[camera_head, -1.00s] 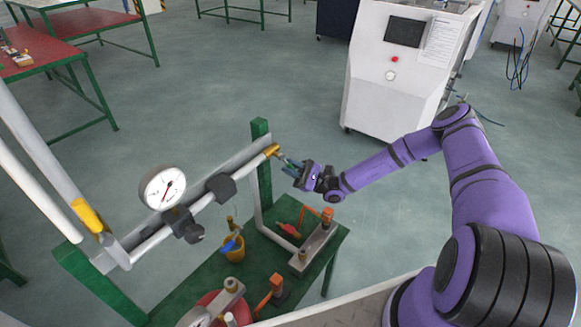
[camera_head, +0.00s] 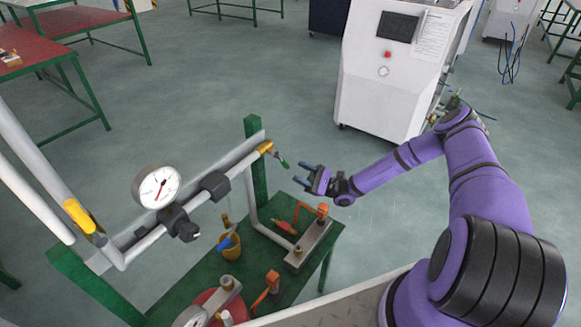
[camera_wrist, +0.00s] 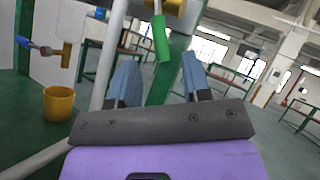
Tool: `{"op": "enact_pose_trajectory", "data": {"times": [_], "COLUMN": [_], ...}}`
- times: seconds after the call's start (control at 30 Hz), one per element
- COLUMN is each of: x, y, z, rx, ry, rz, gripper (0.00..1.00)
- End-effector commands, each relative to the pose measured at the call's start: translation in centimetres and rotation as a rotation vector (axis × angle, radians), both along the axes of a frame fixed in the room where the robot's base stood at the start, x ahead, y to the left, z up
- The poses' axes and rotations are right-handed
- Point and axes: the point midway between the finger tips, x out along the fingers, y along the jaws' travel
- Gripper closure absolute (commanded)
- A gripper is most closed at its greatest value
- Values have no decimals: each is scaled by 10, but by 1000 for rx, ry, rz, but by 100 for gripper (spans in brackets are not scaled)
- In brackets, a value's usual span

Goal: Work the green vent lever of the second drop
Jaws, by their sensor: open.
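The green vent lever (camera_head: 285,163) sticks out from a brass valve (camera_head: 265,147) at the right end of the grey pipe, slanting down to the right. In the wrist view the green lever (camera_wrist: 160,38) hangs near-vertically, its lower end appearing above and between my fingertips. My gripper (camera_head: 303,173) is open and empty, a little right of the lever, with its fingers pointing left toward it. A small gap shows between the fingers and the lever. Both blue fingers of my gripper (camera_wrist: 159,75) show in the wrist view.
A pressure gauge (camera_head: 158,187) and black fittings sit on the pipe. Below are a yellow cup (camera_head: 231,247), a blue handle (camera_head: 226,239) and orange levers (camera_head: 304,211) on the green bench (camera_head: 172,290). A white cabinet (camera_head: 375,90) stands behind.

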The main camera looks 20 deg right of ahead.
Motion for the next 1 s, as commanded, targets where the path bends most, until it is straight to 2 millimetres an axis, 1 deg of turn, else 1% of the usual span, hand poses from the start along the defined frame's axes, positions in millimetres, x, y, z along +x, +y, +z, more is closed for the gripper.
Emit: {"op": "enact_pose_trajectory", "data": {"times": [0.03, 0.1, 0.23, 0.4, 0.63, 0.67, 0.7, 0.77, 0.8, 0.83, 0.97, 1.0], "x": [-2, -6, -9, -12, -12, -12, -12, -12, -12, -12, -14, -15], "y": [-8, -16, -27, -32, -32, -32, -32, -32, -32, -31, -28, -27], "z": [-5, -11, -18, -22, -23, -23, -22, -20, -18, -15, 4, 11], "rx": [0, -1, -1, -1, -1, -1, -2, -10, -19, -28, -108, -142], "ry": [0, 0, -1, 0, 0, 0, -1, -3, -6, -9, -35, -45], "rz": [-2, -1, -2, 1, 1, 1, 2, 10, 18, 28, 104, 137], "gripper": [56, 56, 56, 56, 56, 63, 72, 86, 95, 100, 100, 100]}}
